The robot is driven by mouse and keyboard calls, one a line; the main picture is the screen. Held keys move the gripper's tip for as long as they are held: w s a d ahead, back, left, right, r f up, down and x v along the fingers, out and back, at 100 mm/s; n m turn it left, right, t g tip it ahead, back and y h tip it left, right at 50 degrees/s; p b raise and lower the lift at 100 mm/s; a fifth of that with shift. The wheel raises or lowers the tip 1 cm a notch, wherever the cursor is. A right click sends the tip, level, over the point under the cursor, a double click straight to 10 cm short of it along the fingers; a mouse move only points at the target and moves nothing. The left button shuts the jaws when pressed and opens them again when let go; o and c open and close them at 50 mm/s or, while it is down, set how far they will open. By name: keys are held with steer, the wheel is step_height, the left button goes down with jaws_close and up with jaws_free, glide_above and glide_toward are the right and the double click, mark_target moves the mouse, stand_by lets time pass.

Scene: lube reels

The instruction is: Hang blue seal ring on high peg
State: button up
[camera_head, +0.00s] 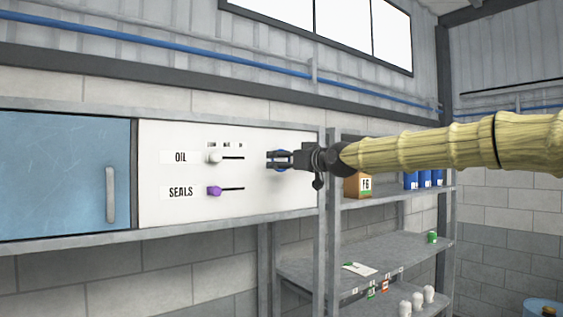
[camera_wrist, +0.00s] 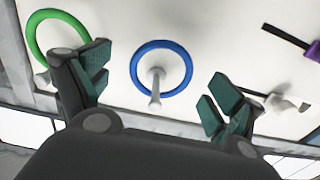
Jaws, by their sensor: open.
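The blue seal ring (camera_wrist: 134,68) is in the wrist view against the white panel (camera_wrist: 225,45). A pale peg (camera_wrist: 155,88) shows inside the ring and its tip passes over the ring's lower edge in the picture. My gripper (camera_wrist: 161,78) is open, with one finger on each side of the ring and apart from it. In the head view my gripper (camera_head: 271,158) is in front of the panel's right part. A little of the blue ring (camera_head: 284,154) shows behind the fingers. I cannot tell which peg is the high one.
A green ring (camera_wrist: 34,30) is beside the left finger in the wrist view. The panel bears a white OIL knob (camera_head: 214,157) and a purple SEALS knob (camera_head: 214,191). A blue cabinet door (camera_head: 60,175) is left. Shelves (camera_head: 375,262) with small goods stand right.

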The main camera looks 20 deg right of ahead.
steer(key=v, duration=1)
steer(key=w+a+f+g+b, duration=0.1)
steer(key=a+f, duration=0.2)
steer(key=f, duration=0.8)
steer(key=w+a+f+m+g+h+b, duration=0.1)
steer(key=a+f+g, duration=0.1)
steer(key=f, duration=1)
steer(key=w+a+f+g+b, duration=0.1)
steer(key=w+a+f+b, duration=0.15)
steer(key=f, duration=0.85)
steer(key=s+a+f+m+g+b, duration=0.15)
steer(key=s+f, duration=0.25)
steer(key=f, duration=0.8)
steer(key=s+a+f+g+h+b, duration=0.15)
steer(key=s+f, duration=0.25)
steer(key=f, duration=0.8)
steer(key=s+a+f+g, duration=0.1)
steer(key=s+f+g, duration=0.15)
steer(key=f, duration=1.05)
steer(key=s+f+m+g+h+b, duration=0.2)
steer(key=s+f+g+b, duration=0.2)
steer(key=s+f, duration=2.05)
steer(key=s+d+f+g+h+b, duration=0.1)
steer(key=s+f, duration=0.5)
steer(key=s, duration=0.5)
steer(key=s+d+f+g+b, duration=0.2)
steer(key=s+f, duration=0.4)
steer(key=s, duration=0.6)
steer(key=shift+f+h, duration=0.35)
steer(key=shift+f, duration=0.05)
